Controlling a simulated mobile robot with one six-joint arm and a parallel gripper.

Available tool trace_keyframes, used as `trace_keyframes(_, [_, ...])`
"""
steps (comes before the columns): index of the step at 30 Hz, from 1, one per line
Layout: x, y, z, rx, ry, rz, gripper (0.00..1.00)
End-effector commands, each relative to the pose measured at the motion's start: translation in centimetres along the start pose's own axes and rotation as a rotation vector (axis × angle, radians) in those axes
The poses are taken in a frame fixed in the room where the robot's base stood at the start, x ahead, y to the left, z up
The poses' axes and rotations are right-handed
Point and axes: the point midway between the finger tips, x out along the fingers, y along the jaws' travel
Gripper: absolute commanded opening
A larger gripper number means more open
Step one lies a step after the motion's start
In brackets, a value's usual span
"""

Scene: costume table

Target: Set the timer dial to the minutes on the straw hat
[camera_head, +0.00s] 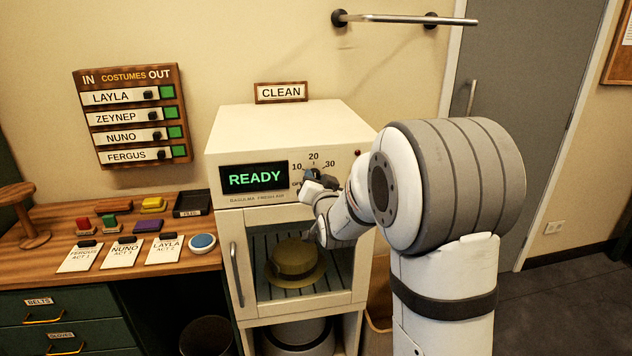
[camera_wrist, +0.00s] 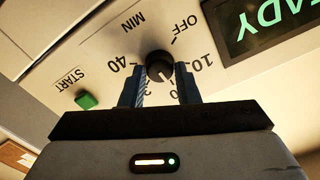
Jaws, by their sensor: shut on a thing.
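The timer dial is a black knob (camera_wrist: 159,65) with a white pointer mark, on the cream cabinet's (camera_head: 285,128) front panel. In the wrist view my gripper (camera_wrist: 160,88) has its two blue fingers on either side of the knob, shut on it. The mark slants toward the lower right there, between the fingers. Numbers 10 and 40 are clear, others are partly hidden by the fingers. In the head view my gripper (camera_head: 311,176) covers the dial. The straw hat (camera_head: 296,262) sits on a rack behind the cabinet's glass door. I can read no minutes on it.
The display (camera_head: 254,178) reads READY. A green START button (camera_wrist: 86,101) is beside the dial. A door handle (camera_head: 236,273) is at the cabinet's left. A wooden table (camera_head: 190,262) with cards and coloured blocks stands left. An IN/OUT board (camera_head: 132,116) hangs above.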

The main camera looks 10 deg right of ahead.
Motion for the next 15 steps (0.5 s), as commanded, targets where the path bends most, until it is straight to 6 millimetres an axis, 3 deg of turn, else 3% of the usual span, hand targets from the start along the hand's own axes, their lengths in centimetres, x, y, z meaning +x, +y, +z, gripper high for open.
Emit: trace_keyframes(15, [0.0, 0.02, 0.09, 0.079, -0.001, 0.0, 0.06])
